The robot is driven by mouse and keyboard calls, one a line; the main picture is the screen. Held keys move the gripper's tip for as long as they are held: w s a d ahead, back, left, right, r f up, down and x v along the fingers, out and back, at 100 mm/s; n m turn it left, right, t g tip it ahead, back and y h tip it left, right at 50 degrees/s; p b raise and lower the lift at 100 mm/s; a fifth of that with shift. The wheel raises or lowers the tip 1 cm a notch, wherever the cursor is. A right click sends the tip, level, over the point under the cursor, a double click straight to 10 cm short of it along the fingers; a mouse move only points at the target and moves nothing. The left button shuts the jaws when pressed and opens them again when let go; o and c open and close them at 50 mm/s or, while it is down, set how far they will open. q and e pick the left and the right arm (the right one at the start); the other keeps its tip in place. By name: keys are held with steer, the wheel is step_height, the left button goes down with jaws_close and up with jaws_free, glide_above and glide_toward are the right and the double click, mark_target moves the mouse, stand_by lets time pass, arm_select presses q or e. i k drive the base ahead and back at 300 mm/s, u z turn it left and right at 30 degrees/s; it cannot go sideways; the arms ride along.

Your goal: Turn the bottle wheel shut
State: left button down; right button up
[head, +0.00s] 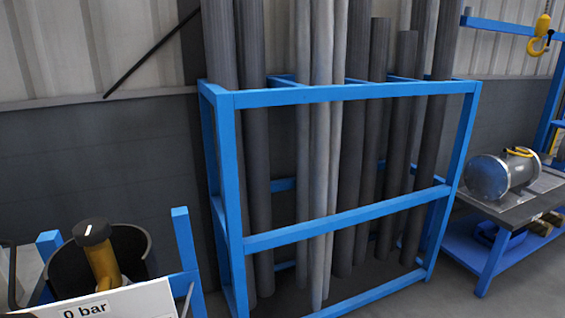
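A round black cap with a white mark, which looks like the bottle wheel (92,231), sits on a yellow valve or neck (104,268) at the lower left. The yellow part stands inside a wide, dark, open-topped cylinder (142,240). How far the wheel is turned cannot be told. A white sign reading "0 bar" (130,303) covers the front of the cylinder. Neither of my grippers is in view, and nothing touches the wheel.
A blue rack (345,223) of upright grey pipes (320,150) fills the middle. Blue posts (184,240) flank the cylinder. At right, a grey flanged shell (490,177) lies on a blue-framed bench (470,218). A yellow hook (540,42) hangs above. Bare floor shows at lower right.

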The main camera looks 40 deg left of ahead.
mark_target(93, 231)
steer(key=i, duration=1.95)
steer(key=u, duration=5)
